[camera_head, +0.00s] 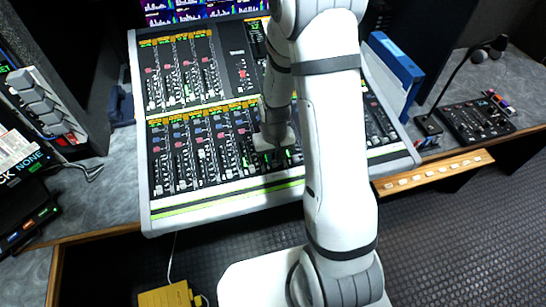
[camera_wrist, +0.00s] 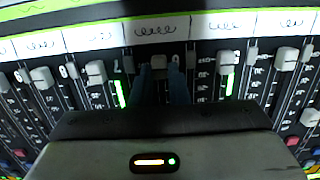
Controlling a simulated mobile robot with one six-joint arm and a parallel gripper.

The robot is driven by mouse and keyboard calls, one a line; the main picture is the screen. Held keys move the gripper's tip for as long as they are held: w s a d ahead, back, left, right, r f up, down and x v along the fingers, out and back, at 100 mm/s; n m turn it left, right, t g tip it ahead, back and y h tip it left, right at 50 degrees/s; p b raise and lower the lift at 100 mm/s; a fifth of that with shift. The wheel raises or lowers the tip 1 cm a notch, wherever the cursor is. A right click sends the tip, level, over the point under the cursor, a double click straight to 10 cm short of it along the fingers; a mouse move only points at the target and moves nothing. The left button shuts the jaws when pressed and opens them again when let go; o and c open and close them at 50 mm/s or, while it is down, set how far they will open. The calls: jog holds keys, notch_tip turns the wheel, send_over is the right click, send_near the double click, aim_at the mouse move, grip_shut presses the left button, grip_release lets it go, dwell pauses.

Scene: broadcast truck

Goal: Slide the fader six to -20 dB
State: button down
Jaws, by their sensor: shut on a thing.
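The mixing console (camera_head: 172,206) stands on the desk in the head view, with two banks of faders. The cap is near the label strip (camera_wrist: 161,30). Neighbouring fader caps show to the left (camera_wrist: 97,72) and to the right (camera_wrist: 229,62). The scale beside the gripped fader is mostly hidden by my gripper.
Other fader caps stand close on both sides of my fingers, with lit green meters beside some. A blue binder (camera_head: 397,60) stands right of the console. A yellow box (camera_head: 170,296) is on the floor.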

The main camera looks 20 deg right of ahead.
jog(key=shift+w+r, duration=0.15)
jog(key=shift+w, duration=0.75)
jog(key=shift+w+r, duration=0.1)
jog(key=shift+w, duration=0.8)
jog(key=c, duration=1.7)
grip_release()
jog(key=shift+r+b, duration=0.6)
jog(key=shift+r, duration=3.3)
